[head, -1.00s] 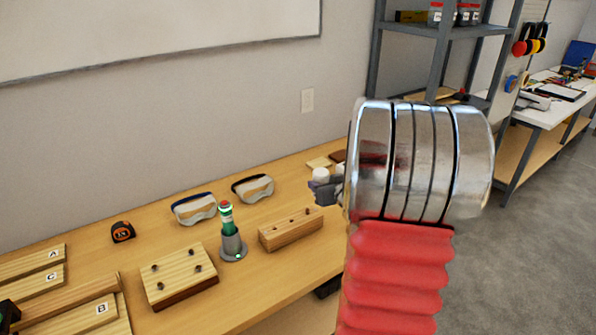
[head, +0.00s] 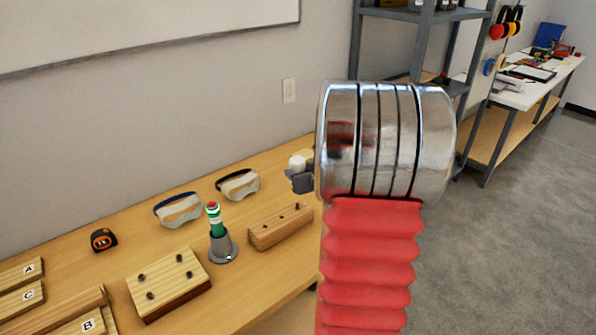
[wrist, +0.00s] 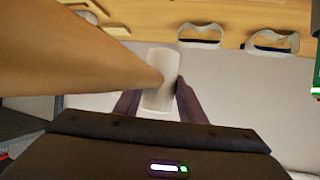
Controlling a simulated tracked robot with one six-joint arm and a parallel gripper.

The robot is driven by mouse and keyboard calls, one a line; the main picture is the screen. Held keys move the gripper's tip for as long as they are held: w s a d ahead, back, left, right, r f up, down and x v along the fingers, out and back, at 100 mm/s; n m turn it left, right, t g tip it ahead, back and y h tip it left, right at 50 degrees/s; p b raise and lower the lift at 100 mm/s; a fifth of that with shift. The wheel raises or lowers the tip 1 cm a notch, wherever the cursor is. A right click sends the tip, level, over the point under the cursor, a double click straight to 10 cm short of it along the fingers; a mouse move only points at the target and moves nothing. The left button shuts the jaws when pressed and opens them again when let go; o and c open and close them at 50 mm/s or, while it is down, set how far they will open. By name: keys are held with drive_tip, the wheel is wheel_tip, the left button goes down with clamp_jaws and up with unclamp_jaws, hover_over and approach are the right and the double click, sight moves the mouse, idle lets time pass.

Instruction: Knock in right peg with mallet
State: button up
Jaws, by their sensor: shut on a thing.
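In the wrist view my gripper (wrist: 158,106) is shut on the mallet, with one dark finger on each side of its white head (wrist: 160,72). The mallet's tan wooden handle (wrist: 70,68) runs from near the camera at the left to the head. A long wooden block (head: 270,233) lies on the bench, left of the arm. Small dark pegs show in its top; the right peg (head: 297,206) seems to stand proudest.
A square block with dark pegs (head: 168,291) and a green-handled tool in a grey stand (head: 222,244) are left of the long block. Two goggles (head: 178,210), a tape measure (head: 103,239) and lettered boards (head: 20,296) lie on the bench.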

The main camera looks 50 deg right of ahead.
drive_tip(key=shift+f, duration=1.6)
drive_tip(key=shift+f, duration=0.1)
wheel_tip(320, 180, down, 5)
drive_tip(key=shift+f, duration=0.15)
wheel_tip(320, 180, up, 5)
drive_tip(key=shift+r, duration=0.1)
idle(0.6)
